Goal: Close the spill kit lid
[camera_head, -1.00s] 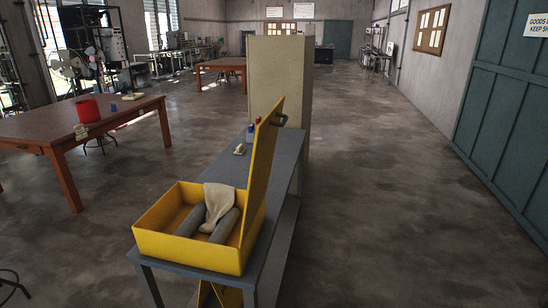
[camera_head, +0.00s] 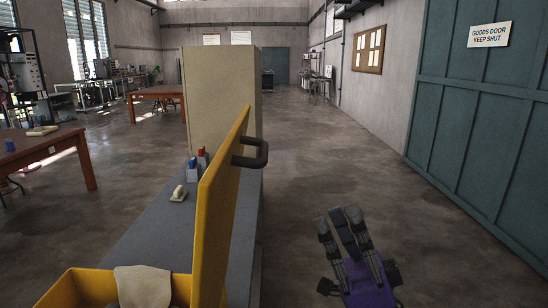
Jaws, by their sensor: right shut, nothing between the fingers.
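The yellow spill kit box (camera_head: 66,291) sits on the near end of the grey bench (camera_head: 150,235), cut off by the bottom edge of the view. Its yellow lid (camera_head: 216,215) stands open, close to upright, along the box's right side. A dark handle (camera_head: 252,154) sticks out from the lid's outer face near its top. A pale cloth (camera_head: 142,287) lies in the box. My right gripper (camera_head: 338,218), dark fingers on a purple body, is shut and empty. It is over the floor to the right of the lid, apart from it. My left gripper is not in view.
A tall beige cabinet (camera_head: 221,95) stands behind the bench. Small bottles with red and blue caps (camera_head: 197,164) and a pale small object (camera_head: 179,193) are on the bench. Open floor lies to the right, up to the green goods door (camera_head: 490,110).

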